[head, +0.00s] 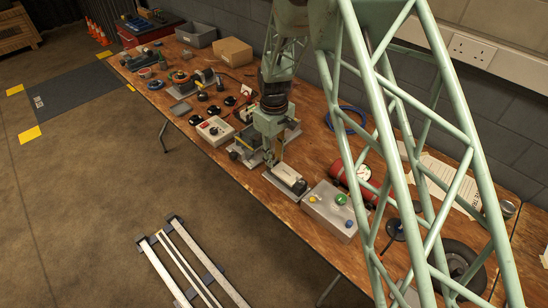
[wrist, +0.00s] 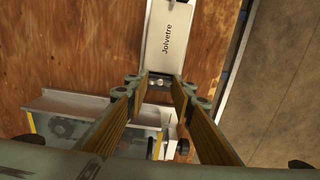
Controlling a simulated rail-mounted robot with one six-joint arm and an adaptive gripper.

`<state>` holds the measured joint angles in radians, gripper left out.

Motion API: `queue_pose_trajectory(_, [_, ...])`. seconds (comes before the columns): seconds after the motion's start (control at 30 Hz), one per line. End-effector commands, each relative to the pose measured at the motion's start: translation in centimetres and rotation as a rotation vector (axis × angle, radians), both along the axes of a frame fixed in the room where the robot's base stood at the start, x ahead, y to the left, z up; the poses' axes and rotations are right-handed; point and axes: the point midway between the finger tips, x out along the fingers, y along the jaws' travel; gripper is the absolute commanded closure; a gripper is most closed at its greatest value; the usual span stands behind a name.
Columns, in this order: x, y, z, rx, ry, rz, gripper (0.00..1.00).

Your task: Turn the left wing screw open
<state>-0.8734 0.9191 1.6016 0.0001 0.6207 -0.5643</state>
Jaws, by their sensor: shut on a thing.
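My gripper (wrist: 159,80) has its two fingertips close together on a small silvery part (wrist: 158,84) at the near end of a white device labelled "Jolvetre" (wrist: 168,32). The part sits where a wing screw would be, but its wings are mostly hidden by the fingertips, so I cannot tell how far it is turned. In the head view my gripper (head: 277,153) points down beside the white-topped device (head: 289,179) on the bench. No second wing screw is clear in either view.
A glass-topped box (wrist: 85,128) with a yellow edge lies under the left finger, with a black knob (wrist: 183,147) at its right. In the head view, a grey button box (head: 330,209) and a switch box (head: 214,130) flank the device. The wooden bench (head: 185,135) is crowded.

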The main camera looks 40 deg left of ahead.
Motion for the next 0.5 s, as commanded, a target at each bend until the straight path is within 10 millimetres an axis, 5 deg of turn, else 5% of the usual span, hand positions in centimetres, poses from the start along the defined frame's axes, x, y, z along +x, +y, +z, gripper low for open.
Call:
queue_pose_trajectory(0.07, [0.01, 0.00, 0.01, 0.000, 0.000, 0.000, 0.88])
queue_pose_trajectory(0.1, [0.01, 0.00, 0.01, 0.000, 0.000, 0.000, 0.77])
queue_pose_trajectory(0.23, [0.01, -0.01, 0.00, 0.000, 0.000, 0.000, 0.65])
queue_pose_trajectory(0.5, [0.01, 0.00, 0.01, 0.000, 0.000, 0.000, 0.64])
